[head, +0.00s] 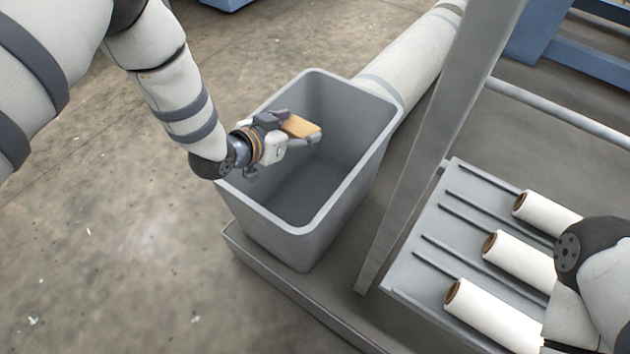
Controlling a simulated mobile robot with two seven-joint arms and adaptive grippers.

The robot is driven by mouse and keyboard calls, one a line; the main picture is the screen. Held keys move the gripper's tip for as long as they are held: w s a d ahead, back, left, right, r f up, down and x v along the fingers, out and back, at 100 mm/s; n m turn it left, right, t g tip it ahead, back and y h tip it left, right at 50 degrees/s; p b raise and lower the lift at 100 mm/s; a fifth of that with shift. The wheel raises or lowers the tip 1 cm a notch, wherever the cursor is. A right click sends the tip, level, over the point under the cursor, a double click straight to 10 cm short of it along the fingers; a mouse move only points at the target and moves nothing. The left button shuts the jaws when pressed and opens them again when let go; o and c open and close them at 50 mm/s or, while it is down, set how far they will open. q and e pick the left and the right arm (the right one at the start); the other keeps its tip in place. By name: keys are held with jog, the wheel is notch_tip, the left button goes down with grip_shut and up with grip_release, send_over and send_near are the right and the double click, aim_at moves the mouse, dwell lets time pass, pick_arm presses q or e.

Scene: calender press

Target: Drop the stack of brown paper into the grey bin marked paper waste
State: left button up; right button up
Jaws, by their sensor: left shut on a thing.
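The grey bin (385,150) stands upright on a low grey base, and its inside looks empty. My left gripper (298,127) is over the bin's opening, inside the outline of the rim. It is shut on the stack of brown paper (301,126), a small tan block at its fingertips. No marking shows on the sides of the bin in view. My right arm comes in at the lower right, but its gripper is not in view.
A grey rack (425,262) with white rolls (495,318) on it stands to the right. A slanting grey post (440,140) rises between bin and rack. A large pale roll (420,58) lies behind the bin.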

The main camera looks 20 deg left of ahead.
pick_arm(q)
jog(key=o, duration=1)
jog(key=shift+r, duration=0.1)
jog(key=v, duration=1.2)
jog(key=shift+s, duration=0.1)
